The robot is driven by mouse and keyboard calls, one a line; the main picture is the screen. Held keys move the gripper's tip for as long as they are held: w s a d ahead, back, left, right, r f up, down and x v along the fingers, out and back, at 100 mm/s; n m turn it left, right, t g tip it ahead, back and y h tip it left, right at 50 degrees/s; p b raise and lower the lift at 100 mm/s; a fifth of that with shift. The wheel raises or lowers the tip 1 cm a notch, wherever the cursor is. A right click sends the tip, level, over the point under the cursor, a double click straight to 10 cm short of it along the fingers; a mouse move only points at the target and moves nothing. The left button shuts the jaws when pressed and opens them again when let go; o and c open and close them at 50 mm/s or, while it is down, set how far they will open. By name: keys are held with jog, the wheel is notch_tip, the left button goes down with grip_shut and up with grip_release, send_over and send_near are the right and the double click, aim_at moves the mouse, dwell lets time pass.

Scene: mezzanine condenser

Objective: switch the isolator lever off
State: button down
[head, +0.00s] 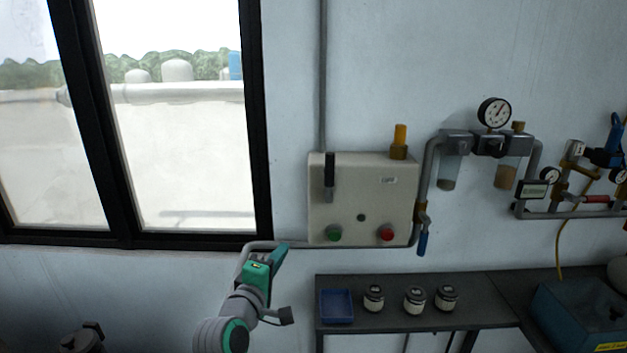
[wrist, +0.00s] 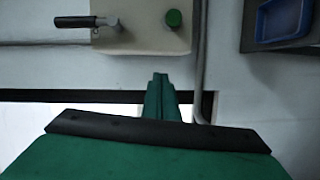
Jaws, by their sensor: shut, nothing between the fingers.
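The isolator lever (head: 329,171) has a black handle on a grey pivot at the left side of a beige control box (head: 361,192). In the head view the handle points up. In the wrist view, which is turned, the lever (wrist: 73,22) points left and its metal pivot shows at the box edge. My gripper (head: 283,249) is below and left of the box in the head view, apart from the lever. In the wrist view its green fingers (wrist: 160,78) are together and empty, with bare wall between them and the box.
The box carries a green button (head: 334,233), a red button (head: 386,232) and an amber beacon (head: 399,142). A pipe with a blue-handled valve (head: 422,243) runs at its right. Below, a dark shelf (head: 470,311) holds a blue tray (head: 337,306) and jars. A window is left.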

aim_at(330, 178)
notch_tip(330, 178, up, 17)
jog(key=h, duration=0.2)
jog(key=shift+a+r+g+h, duration=0.2)
jog(key=shift+g+h, duration=0.1)
jog(key=shift+h, duration=0.1)
jog(key=shift+d, duration=0.1)
jog(key=shift+w+d, duration=4.1)
